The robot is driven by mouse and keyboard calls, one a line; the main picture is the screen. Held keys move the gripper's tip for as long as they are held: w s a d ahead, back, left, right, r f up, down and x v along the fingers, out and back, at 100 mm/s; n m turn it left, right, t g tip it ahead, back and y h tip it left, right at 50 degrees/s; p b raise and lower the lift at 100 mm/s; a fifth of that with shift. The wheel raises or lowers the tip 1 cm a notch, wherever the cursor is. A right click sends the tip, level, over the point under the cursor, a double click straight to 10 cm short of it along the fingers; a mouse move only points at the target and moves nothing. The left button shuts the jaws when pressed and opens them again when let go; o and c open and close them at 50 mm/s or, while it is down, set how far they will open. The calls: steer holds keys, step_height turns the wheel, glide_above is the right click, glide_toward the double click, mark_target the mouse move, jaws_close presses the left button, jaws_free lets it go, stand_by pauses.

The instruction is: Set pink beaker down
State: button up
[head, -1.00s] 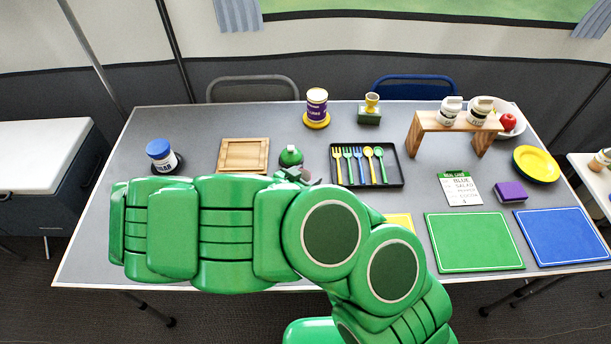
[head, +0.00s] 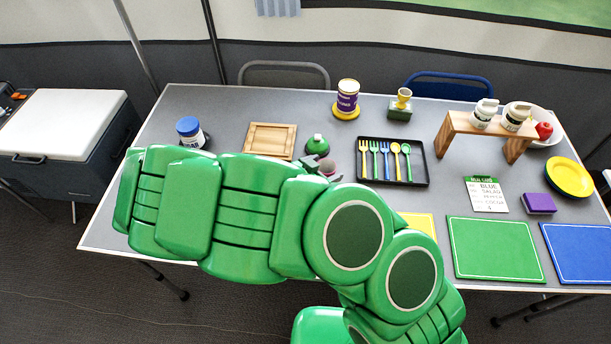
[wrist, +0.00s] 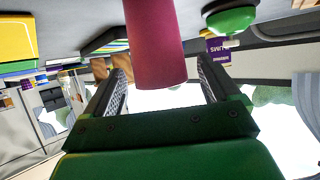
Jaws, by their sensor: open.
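The pink beaker (wrist: 152,45) fills the top middle of the wrist view, which shows the table upside down. It appears to stand upright on the table. My gripper (wrist: 162,82) is open, with one finger on each side of the beaker's near end and a gap to both. In the head view only a small part of the beaker (head: 327,169) shows beside my gripper (head: 318,166), and my green arm hides the rest.
A green round-bodied item (head: 317,145) stands close behind the beaker; it also shows in the wrist view (wrist: 232,20). A black cutlery tray (head: 420,183) lies right, a wooden tray (head: 251,141) left. A yellow mat (head: 420,222) lies partly behind my arm.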

steer(key=v, duration=0.8)
steer(key=shift+s+a, duration=0.2)
steer(key=shift+s, duration=0.05)
steer(key=shift+r, duration=0.15)
steer(key=shift+w, duration=0.1)
stand_by(0.4)
steer(key=a+r+n+g+y, duration=0.1)
steer(key=a+r+y, duration=0.1)
steer(key=y, duration=0.1)
steer(key=w+a+r+n+g+y, duration=0.1)
steer(key=a+r+y, duration=0.2)
steer(key=w+a+r+n+g+y, duration=0.1)
steer(key=a+r+g+y, duration=0.1)
steer(key=a+r+y, duration=0.1)
steer(key=shift+r, duration=0.25)
steer(key=s+d+r+n+g+y, duration=0.25)
steer(key=s+d+r+n, duration=0.2)
steer(key=s+r, duration=0.35)
steer(key=s+d+r+n+g+y, duration=0.1)
steer(key=s+d+r+n+g, duration=0.3)
steer(key=s+r, duration=0.5)
steer(key=s+d+m+h, duration=0.1)
steer(key=s+d+h, duration=0.1)
steer(key=s+d, duration=0.3)
steer(key=s+d+m+g+h, duration=0.1)
steer(key=s+d, duration=0.5)
steer(key=d, duration=0.8)
steer(key=shift+s+f+m+h, duration=0.25)
steer(key=shift+f+m+h, duration=0.1)
steer(key=shift+m+h, duration=0.35)
